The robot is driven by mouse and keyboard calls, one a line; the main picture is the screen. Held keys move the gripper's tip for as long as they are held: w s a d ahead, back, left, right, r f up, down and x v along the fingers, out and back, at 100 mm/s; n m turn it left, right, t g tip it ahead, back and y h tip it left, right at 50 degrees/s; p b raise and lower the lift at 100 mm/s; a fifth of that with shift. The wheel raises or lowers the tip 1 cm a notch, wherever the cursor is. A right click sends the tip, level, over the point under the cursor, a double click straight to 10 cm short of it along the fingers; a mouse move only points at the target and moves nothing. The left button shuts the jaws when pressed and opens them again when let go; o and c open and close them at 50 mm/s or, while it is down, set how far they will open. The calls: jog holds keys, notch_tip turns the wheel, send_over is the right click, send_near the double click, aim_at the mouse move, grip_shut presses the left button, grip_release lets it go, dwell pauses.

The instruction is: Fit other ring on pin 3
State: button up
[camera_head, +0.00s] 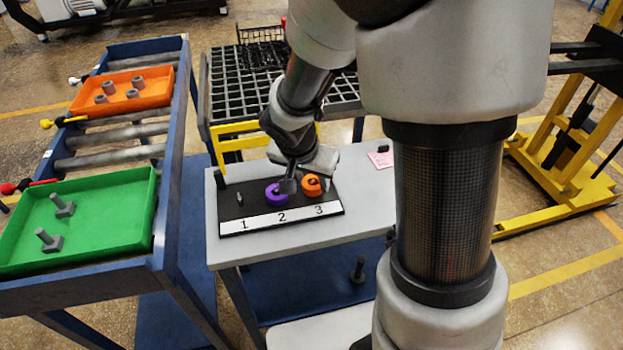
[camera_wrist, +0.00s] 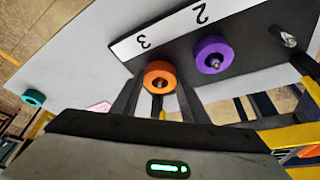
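A black board (camera_head: 233,204) with a white strip numbered 1, 2, 3 lies on the grey table. An orange ring (camera_head: 312,186) sits at position 3, with a dark pin end showing in its hole. A purple ring (camera_head: 274,196) is around the pin at position 2. Pin 1 (camera_head: 239,199) stands bare. The wrist view shows the orange ring (camera_wrist: 153,68), the purple ring (camera_wrist: 209,47) and a separate teal ring (camera_wrist: 33,97) farther off to the left. My gripper (camera_wrist: 160,88) is open, its fingers either side of the orange ring; I cannot tell whether they touch it.
An orange tray (camera_head: 152,98) with grey parts and a green tray (camera_head: 105,205) with bolt-like parts sit on the roller conveyor at left. A black grid rack (camera_head: 225,90) stands behind the table. A pink note (camera_head: 381,159) lies on the table's right. A yellow frame (camera_head: 555,165) stands farther right.

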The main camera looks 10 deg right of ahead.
jog(key=o, duration=0.4)
jog(key=shift+o, duration=0.2)
jog(key=p+v, duration=0.2)
jog(key=v, duration=1.5)
jog(key=shift+r+p, duration=0.2)
jog(key=shift+p, duration=0.15)
jog(key=shift+s, duration=0.15)
